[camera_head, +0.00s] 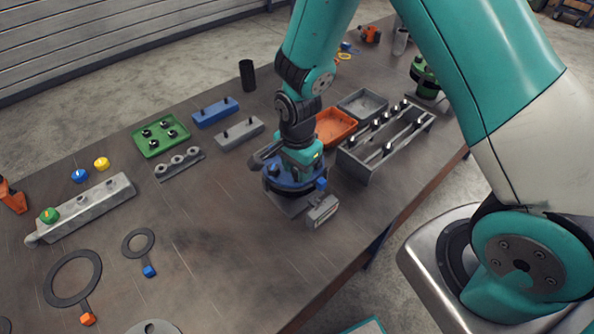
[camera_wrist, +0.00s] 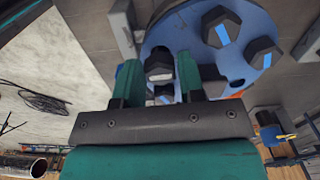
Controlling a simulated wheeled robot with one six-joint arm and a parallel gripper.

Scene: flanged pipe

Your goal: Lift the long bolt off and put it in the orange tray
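The blue round flange (camera_head: 274,186) sits on the bench below my gripper (camera_head: 299,160), which hides much of it in the head view. In the wrist view, the blue flange (camera_wrist: 195,35) carries several dark hex bolt heads, some with blue stripes. My gripper (camera_wrist: 160,72) has its two green fingers on either side of one dark bolt head (camera_wrist: 158,62). I cannot tell whether the fingers touch it. Which bolt is the long one does not show clearly. The orange tray (camera_head: 338,121) lies just behind and right of my gripper, partly hidden by the arm.
A grey divided rack (camera_head: 362,170) with several bolts stands right of the gripper, and a grey tray (camera_head: 375,96) behind it. A grey block (camera_head: 241,133), a blue block (camera_head: 215,112) and a green tray (camera_head: 149,148) stand left.

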